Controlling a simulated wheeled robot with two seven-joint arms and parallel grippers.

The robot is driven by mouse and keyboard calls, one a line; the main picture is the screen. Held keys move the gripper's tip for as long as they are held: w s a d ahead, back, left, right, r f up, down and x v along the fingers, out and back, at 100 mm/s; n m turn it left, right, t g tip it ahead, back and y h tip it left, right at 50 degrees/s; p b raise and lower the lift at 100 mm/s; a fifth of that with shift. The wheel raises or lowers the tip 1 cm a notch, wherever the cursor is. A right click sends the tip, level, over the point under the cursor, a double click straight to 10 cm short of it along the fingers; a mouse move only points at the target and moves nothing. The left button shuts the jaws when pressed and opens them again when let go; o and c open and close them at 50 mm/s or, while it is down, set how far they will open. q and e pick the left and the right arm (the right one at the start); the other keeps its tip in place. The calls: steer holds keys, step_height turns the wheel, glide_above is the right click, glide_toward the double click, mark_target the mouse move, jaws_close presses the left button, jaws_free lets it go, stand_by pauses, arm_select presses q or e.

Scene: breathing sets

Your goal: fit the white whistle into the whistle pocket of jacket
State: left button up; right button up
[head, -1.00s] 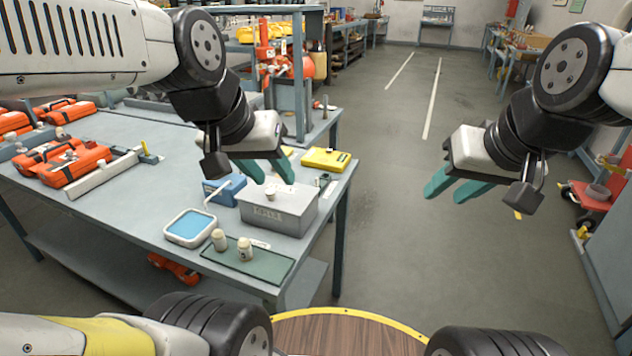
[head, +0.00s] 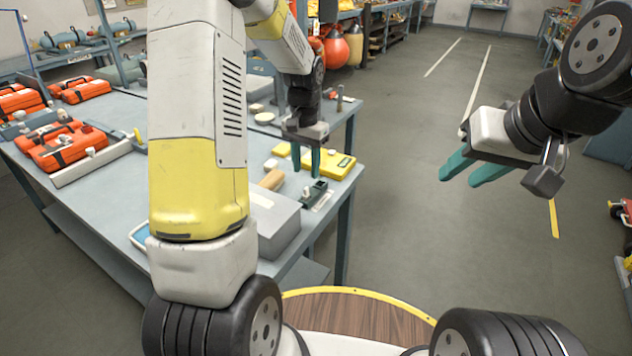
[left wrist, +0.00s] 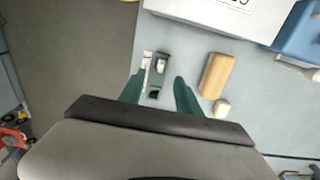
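A small white piece (left wrist: 162,63), which looks like the whistle, sits in a dark green holder (left wrist: 155,85) on the table; the holder also shows in the head view (head: 318,194). My left gripper (head: 305,163) is open and empty above the holder. Its fingers (left wrist: 158,92) point down with the holder between them in the left wrist view. An orange padded item (head: 62,148), which looks like the jacket, lies at the table's left with small pale parts on it. Its whistle pocket cannot be made out. My right gripper (head: 467,170) is open and empty, right of the table.
A grey box (head: 275,222) stands in front and a yellow case (head: 328,163) behind. My left arm hides the table's middle.

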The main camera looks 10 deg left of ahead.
mark_target(306, 188)
arm_select(q)
steer(key=f, duration=0.8)
steer(key=shift+w+a, duration=0.1)
steer(key=shift+w, duration=0.1)
steer(key=shift+c, duration=0.2)
jaws_close()
